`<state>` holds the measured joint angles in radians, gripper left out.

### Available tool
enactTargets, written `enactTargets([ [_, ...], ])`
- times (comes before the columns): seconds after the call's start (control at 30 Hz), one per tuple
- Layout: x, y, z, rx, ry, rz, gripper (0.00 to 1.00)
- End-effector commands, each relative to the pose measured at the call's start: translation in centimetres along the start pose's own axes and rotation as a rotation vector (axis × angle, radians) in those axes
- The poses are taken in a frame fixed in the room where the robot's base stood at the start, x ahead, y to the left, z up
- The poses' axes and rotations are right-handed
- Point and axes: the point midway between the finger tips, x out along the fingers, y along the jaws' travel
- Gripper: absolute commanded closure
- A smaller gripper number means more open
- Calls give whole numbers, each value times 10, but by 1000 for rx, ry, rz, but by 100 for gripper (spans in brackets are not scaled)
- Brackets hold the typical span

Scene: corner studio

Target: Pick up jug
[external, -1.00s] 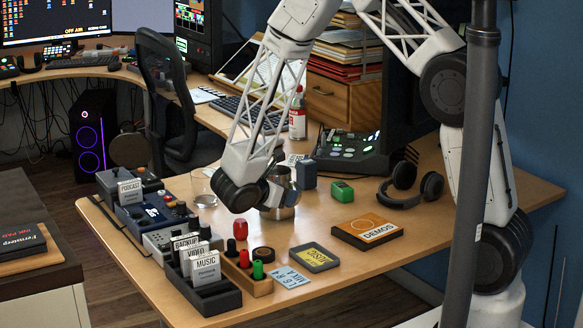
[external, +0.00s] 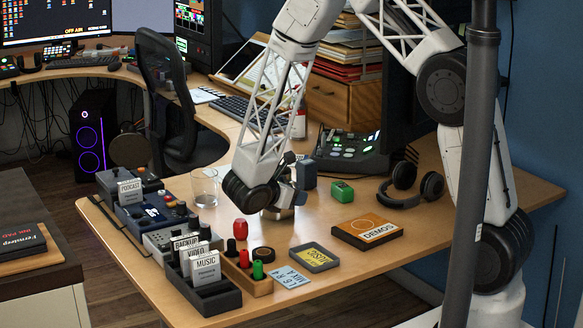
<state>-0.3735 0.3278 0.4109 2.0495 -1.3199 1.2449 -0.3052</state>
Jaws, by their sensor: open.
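A metallic vessel, which looks like the jug (external: 279,213), stands on the desk, mostly hidden behind my dark wrist joint. Only its lower silvery part shows clearly. My gripper (external: 292,190) is over and beside this vessel, partly hidden by the wrist, and is open. I cannot tell whether the fingers touch the jug or are around it.
A clear glass (external: 205,187) stands left of my wrist. A green box (external: 341,190), headphones (external: 412,187) and an orange DEMOS box (external: 366,231) lie to the right.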

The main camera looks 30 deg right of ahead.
Motion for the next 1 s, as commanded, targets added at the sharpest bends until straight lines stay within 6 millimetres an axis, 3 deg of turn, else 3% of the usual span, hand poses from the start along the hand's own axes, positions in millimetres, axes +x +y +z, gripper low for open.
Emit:
enactTargets([
  [0.37,34,0,-1,-1,0,-1,59],
  [1.0,36,0,-1,-1,0,0,62],
])
